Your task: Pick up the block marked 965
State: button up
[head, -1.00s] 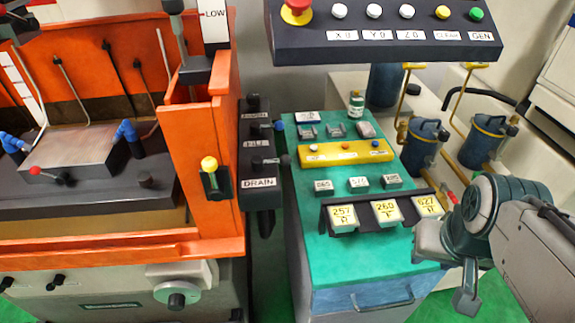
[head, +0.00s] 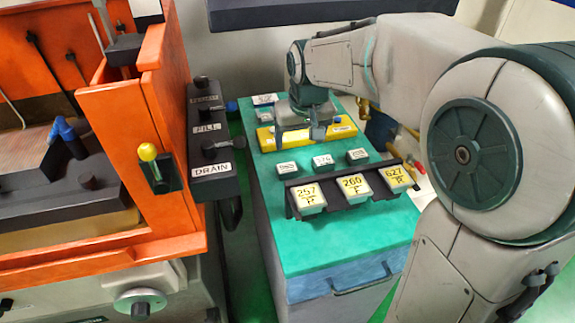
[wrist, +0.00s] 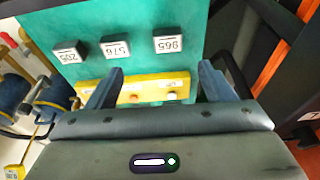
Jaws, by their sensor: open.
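The block marked 965 (head: 287,168) is small and dark with a white label. It stands on the green top (head: 345,243) of the cart, leftmost in a row of three. In the wrist view the same block (wrist: 168,47) appears upside down at the right end of the row, ahead of the fingertips. My gripper (wrist: 161,70) is open, its two fingers apart with nothing held. In the head view my gripper (head: 312,131) hangs over the yellow strip, behind the row of blocks. Its fingers are partly hard to make out there.
Blocks 576 (head: 322,161) and 205 (head: 357,155) stand right of 965. A dark rack with labelled boxes 257 (head: 308,196), 260 (head: 354,187) and 627 (head: 397,177) is in front. The yellow strip (head: 267,138) lies behind. The orange machine (head: 165,110) stands left.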

jog(key=w+a+f, duration=0.1)
send_over(287, 168)
jog(key=s, duration=0.2)
jog(key=f, duration=0.8)
jog(key=shift+w+d, duration=0.25)
jog(key=shift+d, duration=0.15)
jog(key=shift+p+x, duration=0.6)
jog(key=shift+x, duration=2)
jog(key=shift+a, duration=0.2)
jog(key=c, duration=1.4)
